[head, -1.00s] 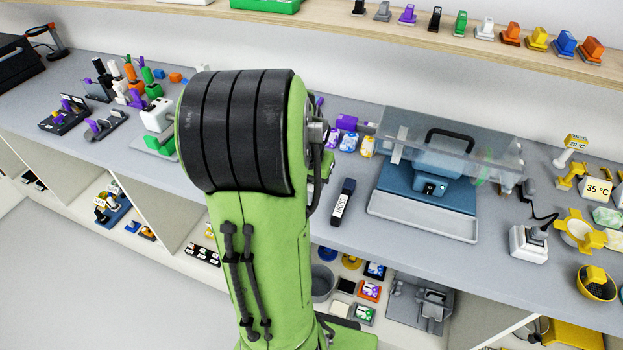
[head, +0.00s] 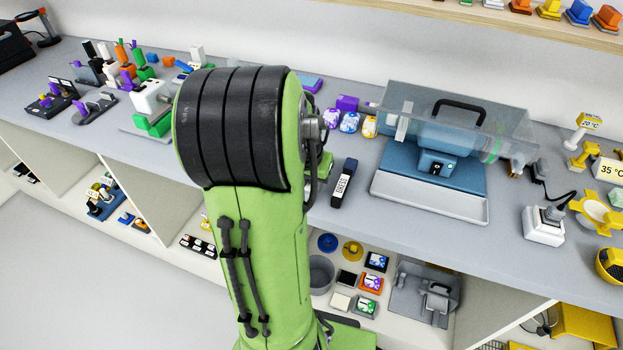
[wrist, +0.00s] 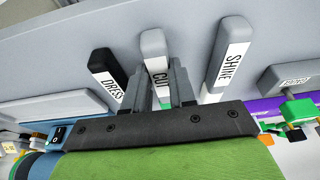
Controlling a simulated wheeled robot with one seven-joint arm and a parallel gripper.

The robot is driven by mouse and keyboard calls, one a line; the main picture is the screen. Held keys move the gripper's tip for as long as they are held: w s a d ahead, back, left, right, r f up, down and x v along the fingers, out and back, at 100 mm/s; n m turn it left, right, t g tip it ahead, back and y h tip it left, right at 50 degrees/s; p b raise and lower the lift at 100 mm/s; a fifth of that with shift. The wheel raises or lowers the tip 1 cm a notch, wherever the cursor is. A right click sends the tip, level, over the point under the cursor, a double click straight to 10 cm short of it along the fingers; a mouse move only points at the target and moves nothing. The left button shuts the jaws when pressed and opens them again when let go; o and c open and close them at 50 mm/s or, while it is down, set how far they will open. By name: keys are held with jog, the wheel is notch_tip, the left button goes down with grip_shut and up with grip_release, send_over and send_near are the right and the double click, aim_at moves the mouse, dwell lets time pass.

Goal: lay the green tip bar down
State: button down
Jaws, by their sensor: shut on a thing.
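My gripper (wrist: 166,88) has its two grey fingers closed around a grey bar with a white CUT label (wrist: 152,43) in the wrist view. A small patch of green shows low between the fingers, by the near end of this bar. The bar lines up with its neighbours over the grey bench; I cannot tell whether it touches the surface. In the head view my green arm hides the gripper and this bar.
A black DRESS bar (wrist: 104,66) lies to one side and a grey SHINE bar (wrist: 232,55) to the other. The DRESS bar shows in the head view (head: 343,184). A blue station with clear cover (head: 430,190) stands right of it on the bench.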

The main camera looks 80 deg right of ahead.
jog(key=shift+f+b, duration=0.35)
jog(key=shift+f, duration=0.05)
jog(key=c, duration=0.8)
grip_release()
jog(key=shift+c, duration=0.2)
jog(key=shift+r, duration=0.1)
jog(key=p+v, duration=0.5)
jog(key=v, duration=1)
jog(key=shift+r, duration=0.35)
jog(key=shift+a, duration=0.1)
